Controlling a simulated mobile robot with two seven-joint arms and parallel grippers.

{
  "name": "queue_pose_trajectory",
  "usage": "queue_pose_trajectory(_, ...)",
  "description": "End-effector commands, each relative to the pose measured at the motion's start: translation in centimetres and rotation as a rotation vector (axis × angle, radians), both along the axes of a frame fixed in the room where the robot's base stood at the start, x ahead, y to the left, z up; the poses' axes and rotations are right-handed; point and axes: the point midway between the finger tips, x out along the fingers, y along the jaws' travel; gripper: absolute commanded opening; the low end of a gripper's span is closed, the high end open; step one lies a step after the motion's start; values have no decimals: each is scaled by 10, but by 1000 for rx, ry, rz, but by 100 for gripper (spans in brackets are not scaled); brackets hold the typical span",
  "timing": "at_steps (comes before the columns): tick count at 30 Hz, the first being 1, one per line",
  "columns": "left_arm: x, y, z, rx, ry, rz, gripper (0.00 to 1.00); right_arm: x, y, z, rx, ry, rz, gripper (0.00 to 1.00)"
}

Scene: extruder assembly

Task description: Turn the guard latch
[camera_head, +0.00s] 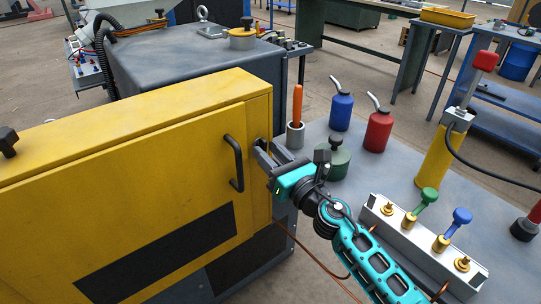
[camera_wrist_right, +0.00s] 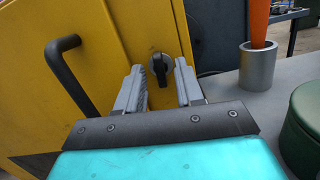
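The guard latch (camera_wrist_right: 158,66) is a small black knob with a handle pointing down, on the narrow end face of the yellow guard (camera_head: 130,165). In the right wrist view it shows just beyond and between the fingertips of my right gripper (camera_wrist_right: 160,80). The two grey fingers are apart with a gap between them, and I cannot tell whether they touch the latch. In the head view my right gripper (camera_head: 264,150) is at the guard's end face, and it largely hides the latch there. My left gripper is not in view.
A black door handle (camera_head: 235,163) sticks out left of my right gripper. A metal cup (camera_head: 295,135) with an orange-handled tool, a green pot (camera_head: 333,162), and blue (camera_head: 341,110) and red (camera_head: 378,130) oil cans stand close on the right. A valve block (camera_head: 425,245) lies nearer.

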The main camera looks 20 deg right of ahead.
Motion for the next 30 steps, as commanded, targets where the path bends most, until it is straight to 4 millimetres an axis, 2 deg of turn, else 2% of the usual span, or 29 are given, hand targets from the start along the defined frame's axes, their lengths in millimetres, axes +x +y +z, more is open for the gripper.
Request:
queue_pose_trajectory(8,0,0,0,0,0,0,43,-3,-1,-1,3,2,0,37)
queue_pose_trajectory(24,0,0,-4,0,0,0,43,-51,-18,-1,3,2,1,37)
queue_pose_trajectory(30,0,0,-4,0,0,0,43,-57,-21,0,4,1,1,37)
